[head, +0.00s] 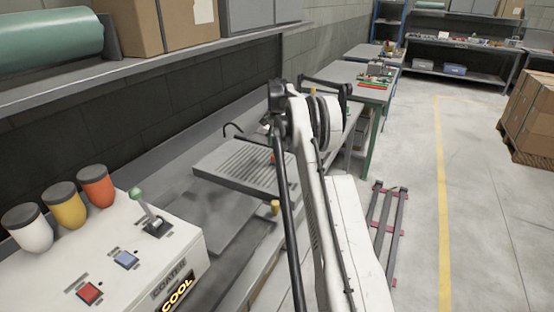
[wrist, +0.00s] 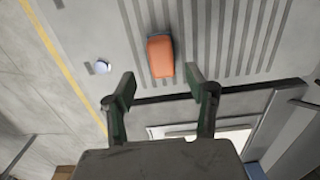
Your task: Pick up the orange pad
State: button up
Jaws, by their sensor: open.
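The orange pad (wrist: 160,57) is a small block with rounded corners, lying on a grey slotted surface (wrist: 225,35) in the wrist view. My gripper (wrist: 160,86) is open, with its two dark green fingers spread wide. The pad sits beyond the fingertips, roughly centred between them, and nothing is held. In the head view the slotted plate (head: 222,170) shows left of my white arm. A small reddish-orange bit (head: 273,157) peeks out beside the arm and may be the pad; the rest is hidden there.
A small pale round knob (wrist: 102,67) is left of the pad. A white machine (head: 120,255) with a lever and coloured cups stands at the front left. A shelf (head: 150,68) with boxes runs above. Further benches (head: 365,88) stand behind; the floor right is largely open.

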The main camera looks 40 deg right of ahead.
aim_at(277, 153)
jog(key=shift+a+f, duration=0.15)
jog(key=shift+f, duration=1.15)
jog(key=shift+a+f, duration=0.15)
jog(key=shift+f, duration=1.15)
jog(key=c, duration=1.2)
jog(key=shift+r, duration=0.1)
jog(key=shift+r, duration=0.5)
jog(key=r, duration=0.2)
jog(key=a+r, duration=0.1)
jog(key=shift+w+a+r, duration=0.2)
jog(key=shift+r, duration=0.2)
jog(key=a+r, duration=0.2)
jog(key=a, duration=0.1)
jog(key=w+a+r, duration=0.1)
jog(key=a+r, duration=0.1)
jog(key=a, duration=0.1)
jog(key=a+r, duration=0.2)
jog(key=a, duration=0.2)
jog(key=shift+w+b, duration=0.25)
jog(key=shift+b, duration=0.1)
